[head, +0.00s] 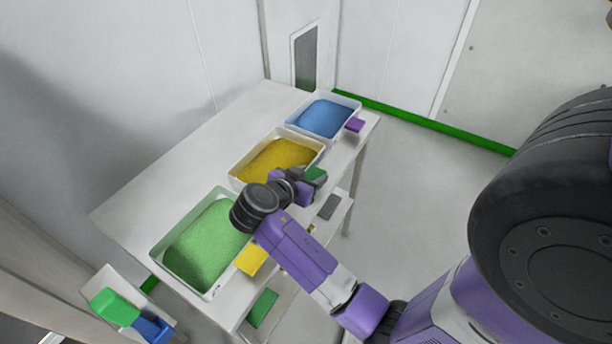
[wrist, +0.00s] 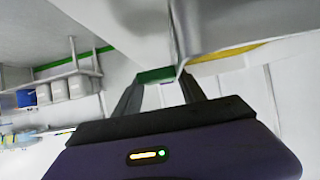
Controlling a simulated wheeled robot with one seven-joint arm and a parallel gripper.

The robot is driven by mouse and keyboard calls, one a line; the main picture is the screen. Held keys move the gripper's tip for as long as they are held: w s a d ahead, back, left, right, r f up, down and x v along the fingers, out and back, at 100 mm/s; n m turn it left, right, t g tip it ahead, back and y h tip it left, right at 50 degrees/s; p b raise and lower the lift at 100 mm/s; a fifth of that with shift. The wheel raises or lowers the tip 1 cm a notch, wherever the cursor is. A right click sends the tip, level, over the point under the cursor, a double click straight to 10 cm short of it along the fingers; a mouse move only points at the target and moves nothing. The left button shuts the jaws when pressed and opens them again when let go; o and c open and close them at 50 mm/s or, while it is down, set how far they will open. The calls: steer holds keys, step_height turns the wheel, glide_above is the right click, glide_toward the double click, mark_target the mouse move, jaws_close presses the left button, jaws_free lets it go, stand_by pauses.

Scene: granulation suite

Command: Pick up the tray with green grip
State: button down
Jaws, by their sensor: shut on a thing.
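The tray with green grip is a white tray (head: 301,137) holding yellow powder, the middle of three trays on the white table. Its green grip (head: 316,174) sticks out over the table's front edge. My gripper (head: 308,183) reaches it from the front and partly hides it. In the wrist view the green grip (wrist: 156,75) lies between my two dark fingers, which are shut on it. The white tray wall rises just beyond them. The tray appears level, and I cannot tell whether it is clear of the table.
A tray of blue powder (head: 323,117) with a purple grip (head: 355,125) stands behind. A tray of green powder (head: 205,243) with a yellow grip (head: 250,261) stands in front, close to my wrist. The white table (head: 150,187) is bare on the left.

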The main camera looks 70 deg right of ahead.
step_height(320, 180, up, 19)
steer(key=shift+r, duration=0.2)
stand_by(0.6)
